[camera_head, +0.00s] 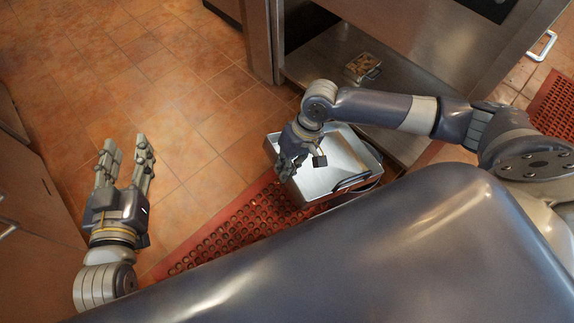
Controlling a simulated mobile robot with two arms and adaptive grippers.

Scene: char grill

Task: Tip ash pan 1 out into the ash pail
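A small metal pan (362,67) with a handle and brownish, lumpy contents sits on the steel shelf inside the open cabinet; it looks like an ash pan, but I read no number on it. A larger, rectangular metal container (352,148) with a dark handle stands on the floor below; it looks like the ash pail. Its visible inside is bare and pale. My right gripper (303,166) is above its left part, fingers apart and empty, hiding some of it. My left gripper (127,149) is open and empty over the tiles, well left of the container.
A red perforated mat (235,222) lies on the floor beside the container, with another piece (555,107) at the far right. The steel cabinet shelf (325,62) is behind. A wooden cabinet (30,195) stands at the left. The tiled floor (180,75) between is clear.

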